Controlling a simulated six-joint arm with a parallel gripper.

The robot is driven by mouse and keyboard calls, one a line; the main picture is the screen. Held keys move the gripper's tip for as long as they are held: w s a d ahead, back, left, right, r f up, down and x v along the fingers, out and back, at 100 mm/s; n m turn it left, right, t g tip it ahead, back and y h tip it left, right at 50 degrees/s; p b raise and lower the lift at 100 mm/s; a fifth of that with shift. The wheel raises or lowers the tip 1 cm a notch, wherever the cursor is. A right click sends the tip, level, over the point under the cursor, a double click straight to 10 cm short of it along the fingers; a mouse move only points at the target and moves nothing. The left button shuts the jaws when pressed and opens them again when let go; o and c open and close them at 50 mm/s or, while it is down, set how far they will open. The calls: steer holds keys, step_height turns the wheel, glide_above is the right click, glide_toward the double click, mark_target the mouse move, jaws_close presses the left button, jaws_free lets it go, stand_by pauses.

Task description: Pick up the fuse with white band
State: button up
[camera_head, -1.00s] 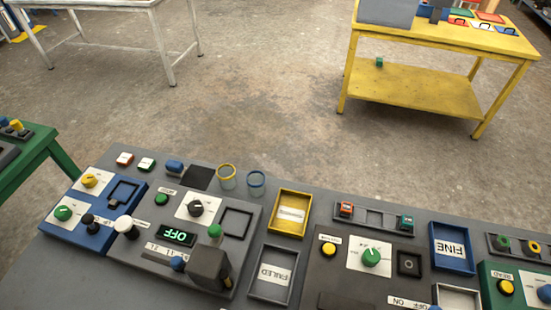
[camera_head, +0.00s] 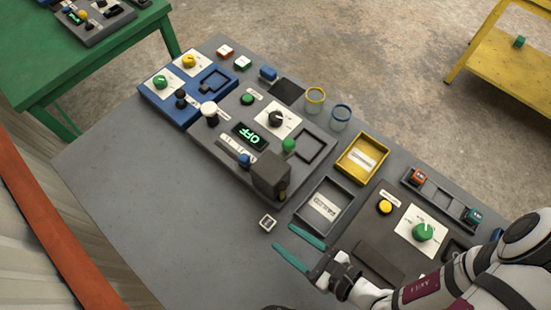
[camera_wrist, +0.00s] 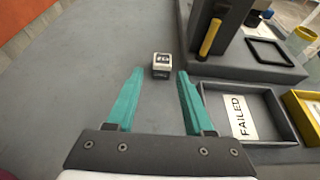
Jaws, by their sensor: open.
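A small dark block with a white band (camera_head: 268,222), which looks like the fuse, stands alone on the bare grey bench, near the front of the FAILED tray. In the wrist view the same fuse (camera_wrist: 162,72) shows a white top with dark marks, just ahead of and between the fingertips. My gripper (camera_head: 282,237) is open and empty, its two teal fingers pointing toward the fuse. In the wrist view my gripper (camera_wrist: 160,78) has clear space between the fingers. I cannot tell its exact height above the bench.
The FAILED tray (camera_head: 307,219) lies beside the right finger, empty but for its label. A grey panel with a dark upright box (camera_head: 271,172) and yellow handle (camera_wrist: 210,37) stands beyond. A yellow tray (camera_head: 377,141) is farther back. The bench left of the fuse is clear.

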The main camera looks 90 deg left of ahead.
mark_target(272, 226)
steer(key=x, duration=0.8)
steer(key=shift+a+f, duration=0.1)
steer(key=shift+a, duration=0.1)
jaws_close()
